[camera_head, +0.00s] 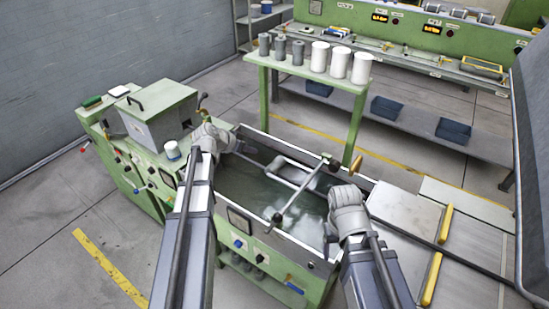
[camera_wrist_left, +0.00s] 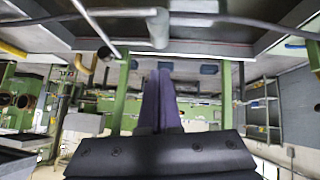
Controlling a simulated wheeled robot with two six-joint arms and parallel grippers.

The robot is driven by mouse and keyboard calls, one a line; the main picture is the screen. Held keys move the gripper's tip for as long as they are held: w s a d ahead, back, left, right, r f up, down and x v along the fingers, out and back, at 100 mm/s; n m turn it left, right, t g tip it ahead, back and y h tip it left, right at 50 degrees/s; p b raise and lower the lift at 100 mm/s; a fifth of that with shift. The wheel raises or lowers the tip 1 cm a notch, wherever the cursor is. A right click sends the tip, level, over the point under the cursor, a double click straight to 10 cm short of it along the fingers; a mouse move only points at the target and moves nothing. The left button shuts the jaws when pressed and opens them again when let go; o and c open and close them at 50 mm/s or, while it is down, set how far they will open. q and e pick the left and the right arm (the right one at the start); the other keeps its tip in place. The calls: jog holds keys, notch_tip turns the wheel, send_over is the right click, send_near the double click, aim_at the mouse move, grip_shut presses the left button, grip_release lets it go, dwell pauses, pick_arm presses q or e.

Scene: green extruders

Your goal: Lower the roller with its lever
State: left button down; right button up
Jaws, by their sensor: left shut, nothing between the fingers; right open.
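The lever (camera_head: 300,190) is a thin grey rod with dark knobs, slanting over the water-filled trough of the green machine. A bent grey bar with a thicker light section, seemingly the roller (camera_head: 283,165), runs beside it above the water. My left gripper (camera_head: 236,146) is at the trough's far left end, near the bar's left end; contact cannot be told. In the left wrist view its fingers (camera_wrist_left: 158,100) are together with nothing between them; a grey cylinder (camera_wrist_left: 158,28) and rods show above them. My right gripper (camera_head: 347,203) is over the trough's right end, apart from the lever; its fingertips are mostly hidden.
The trough's metal rim (camera_head: 290,238) surrounds the water (camera_head: 240,184). A grey box with a handle (camera_head: 158,108) stands on the machine at left. A green stand (camera_head: 308,72) with several grey and white cylinders is behind. Metal plates (camera_head: 408,215) with yellow handles lie at right.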

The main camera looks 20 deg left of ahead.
pick_arm(q)
jog(key=shift+r, duration=0.1)
dwell(0.3)
jog(key=b, duration=0.8)
send_over(272, 164)
jog(key=s+a, duration=0.2)
notch_tip(272, 164, down, 8)
jog(key=f+b, duration=0.3)
jog(key=shift+s+d, duration=0.35)
jog(key=shift+d, duration=0.05)
